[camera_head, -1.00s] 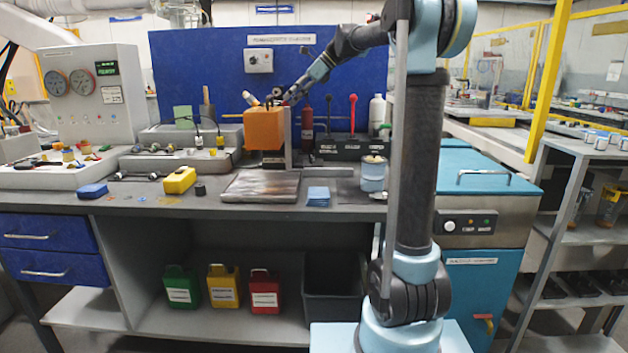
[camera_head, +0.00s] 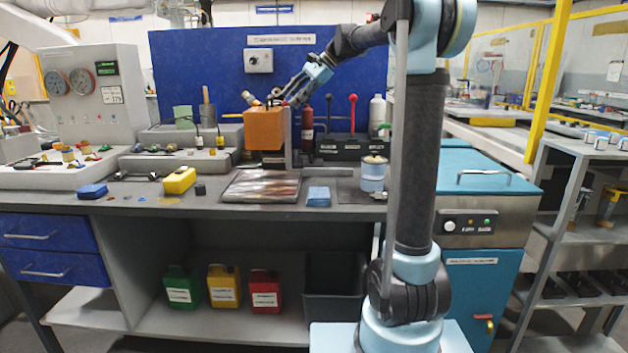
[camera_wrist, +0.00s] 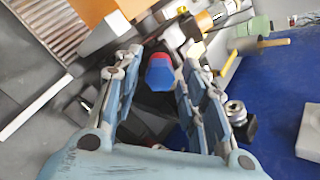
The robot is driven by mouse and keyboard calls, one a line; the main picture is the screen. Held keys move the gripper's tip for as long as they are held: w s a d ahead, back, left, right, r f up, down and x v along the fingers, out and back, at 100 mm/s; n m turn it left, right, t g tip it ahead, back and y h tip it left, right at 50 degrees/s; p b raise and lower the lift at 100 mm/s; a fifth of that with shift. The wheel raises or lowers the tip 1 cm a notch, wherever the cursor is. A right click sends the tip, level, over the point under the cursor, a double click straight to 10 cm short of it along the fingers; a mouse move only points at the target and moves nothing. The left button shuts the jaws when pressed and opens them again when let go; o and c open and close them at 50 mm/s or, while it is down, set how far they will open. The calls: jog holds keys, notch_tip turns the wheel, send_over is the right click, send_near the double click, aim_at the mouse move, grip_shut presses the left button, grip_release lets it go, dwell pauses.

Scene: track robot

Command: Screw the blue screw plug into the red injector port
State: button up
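The blue screw plug (camera_wrist: 160,76) shows in the wrist view between my gripper's fingers, with its faceted end toward the camera. A red ring (camera_wrist: 159,54), apparently the red injector port, shows directly behind it. Whether the plug is seated in the port cannot be told. My gripper (camera_wrist: 160,62) has its fingers apart on both sides of the plug, with a narrow gap visible on each side. In the head view my gripper (camera_head: 284,97) is at the upper right of the orange block (camera_head: 264,130); the plug and port cannot be made out there.
A grey upright (camera_head: 288,135) stands beside the orange block. A metal tray (camera_head: 260,197) lies in front. A red bottle (camera_head: 307,125) and levers stand to the right. A yellow block (camera_head: 179,180) and a blue cloth (camera_head: 318,196) lie on the bench (camera_head: 225,209).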

jog(key=n, duration=1.2)
dwell(0.8)
grip_shut()
